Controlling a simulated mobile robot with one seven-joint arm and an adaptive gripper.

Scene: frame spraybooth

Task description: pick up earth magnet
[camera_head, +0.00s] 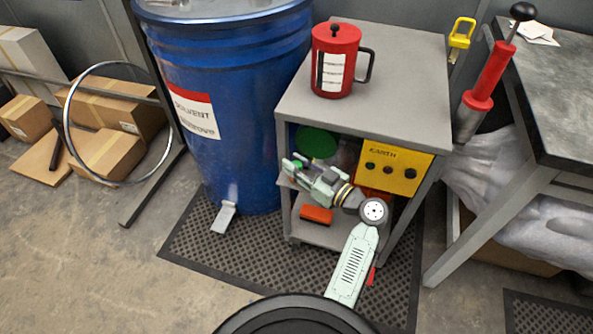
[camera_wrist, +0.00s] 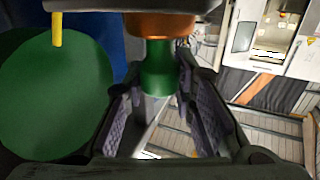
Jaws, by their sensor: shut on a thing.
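The earth magnet (camera_wrist: 157,78) appears in the wrist view as a green cylinder with a wide copper-coloured band above it. My gripper (camera_wrist: 160,92) has one finger on each side of its green part and is shut on it. In the head view, my gripper (camera_head: 303,177) is at the open front of the grey cart, left of the yellow EARTH box (camera_head: 390,167). The magnet cannot be made out clearly there. A green disc (camera_wrist: 52,95) fills the left of the wrist view and also shows inside the cart (camera_head: 316,143).
The grey cart (camera_head: 405,70) carries a red canister (camera_head: 335,50) on top. An orange block (camera_head: 316,214) lies on its lower shelf. A blue solvent drum (camera_head: 235,110) stands close on the left. A dark-topped bench (camera_head: 560,110) stands on the right.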

